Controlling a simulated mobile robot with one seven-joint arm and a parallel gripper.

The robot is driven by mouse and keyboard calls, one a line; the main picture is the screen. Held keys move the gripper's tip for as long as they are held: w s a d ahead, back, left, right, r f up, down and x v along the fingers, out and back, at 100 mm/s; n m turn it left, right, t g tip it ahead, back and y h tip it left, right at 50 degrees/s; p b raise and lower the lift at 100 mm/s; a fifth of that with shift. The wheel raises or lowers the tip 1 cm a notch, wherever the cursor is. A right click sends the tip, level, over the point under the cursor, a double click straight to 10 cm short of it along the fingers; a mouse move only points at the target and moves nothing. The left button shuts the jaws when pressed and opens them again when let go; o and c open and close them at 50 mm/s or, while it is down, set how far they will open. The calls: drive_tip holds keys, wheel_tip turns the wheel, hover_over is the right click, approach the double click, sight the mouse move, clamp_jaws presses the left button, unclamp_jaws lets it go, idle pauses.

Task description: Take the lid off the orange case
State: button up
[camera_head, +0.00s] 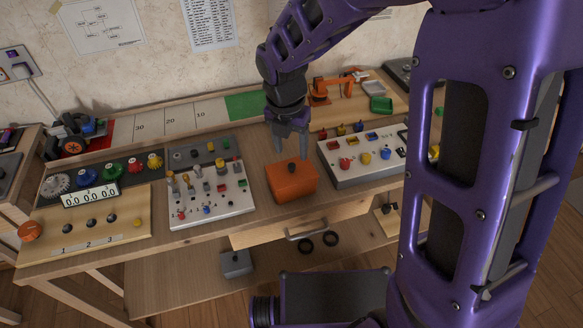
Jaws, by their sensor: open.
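The orange case (292,186) stands on the wooden bench between two panels, near the front edge. Its lid (284,170) is on it, with a small dark knob (291,167) on top. My gripper (291,153) points down just above and behind the case, with its two fingers apart. The fingers look close to the knob, but I cannot tell whether they touch it or the lid. Nothing shows between them.
A white panel with switches (238,209) stands left of the case, and a grey-white box with coloured knobs (340,176) stands close on its right. A drawer with a handle (306,232) is below. A green patch (243,106) lies behind.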

sight(292, 165)
drive_tip(key=f, duration=0.1)
drive_tip(key=f+b, duration=0.1)
drive_tip(key=f, duration=0.3)
drive_tip(key=shift+w+d+f+b, duration=0.1)
drive_tip(key=shift+w+f+b, duration=0.05)
drive_tip(key=shift+w+b, duration=0.15)
clamp_jaws()
